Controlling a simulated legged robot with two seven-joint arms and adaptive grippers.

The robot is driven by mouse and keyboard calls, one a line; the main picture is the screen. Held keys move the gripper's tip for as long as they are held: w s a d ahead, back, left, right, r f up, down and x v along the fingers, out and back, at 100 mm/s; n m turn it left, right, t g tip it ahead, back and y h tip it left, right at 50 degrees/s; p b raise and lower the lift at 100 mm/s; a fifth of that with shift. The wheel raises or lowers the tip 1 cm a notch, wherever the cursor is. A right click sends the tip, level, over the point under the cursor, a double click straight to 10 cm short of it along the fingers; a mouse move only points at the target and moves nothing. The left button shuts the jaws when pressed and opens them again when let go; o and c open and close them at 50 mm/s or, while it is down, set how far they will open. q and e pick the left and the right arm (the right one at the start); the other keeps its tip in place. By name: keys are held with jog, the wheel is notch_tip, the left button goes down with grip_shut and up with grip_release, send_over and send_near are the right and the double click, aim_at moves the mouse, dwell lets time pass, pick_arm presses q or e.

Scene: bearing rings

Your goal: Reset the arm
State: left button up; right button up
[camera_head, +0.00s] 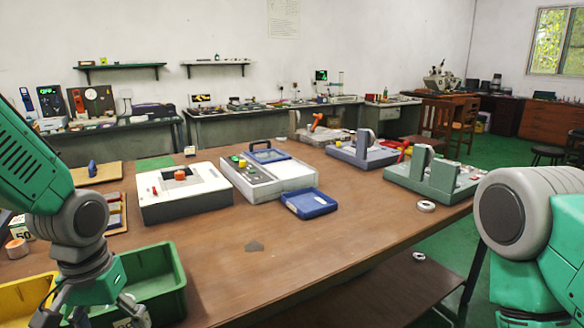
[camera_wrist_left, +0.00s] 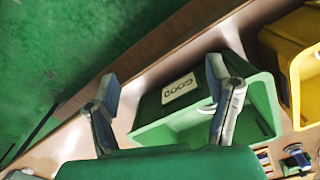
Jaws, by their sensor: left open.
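My left arm (camera_head: 75,220) comes in from the left in the head view. My left gripper (camera_head: 105,314) is low over the green bin (camera_head: 174,290). In the left wrist view the left gripper (camera_wrist_left: 162,84) has its fingers spread apart with nothing between them. The green bin (camera_wrist_left: 262,105) with a "GOOD" label lies below the fingers. My right arm (camera_head: 520,215) shows at the right edge, but its gripper is out of view. A bearing ring (camera_head: 427,209) lies near the table's right edge. A second ring (camera_head: 419,260) is lower, beyond that edge.
A yellow bin (camera_head: 22,305) stands left of the green bin. A white device (camera_head: 185,205), a grey panel device (camera_head: 285,180), a blue tray (camera_head: 309,204) and green fixtures (camera_head: 440,178) stand along the back of the brown table (camera_head: 320,245). The table's middle is mostly clear.

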pick_arm(q)
jog(key=s+f+m, duration=0.1)
jog(key=s+f, duration=0.9)
jog(key=f, duration=0.3)
jog(key=s+f+m, duration=0.1)
jog(key=s+f, duration=0.9)
jog(key=f, duration=0.2)
jog(key=shift+s+d+f, duration=0.2)
jog(key=shift+d+f, duration=0.05)
jog(key=shift+f, duration=0.1)
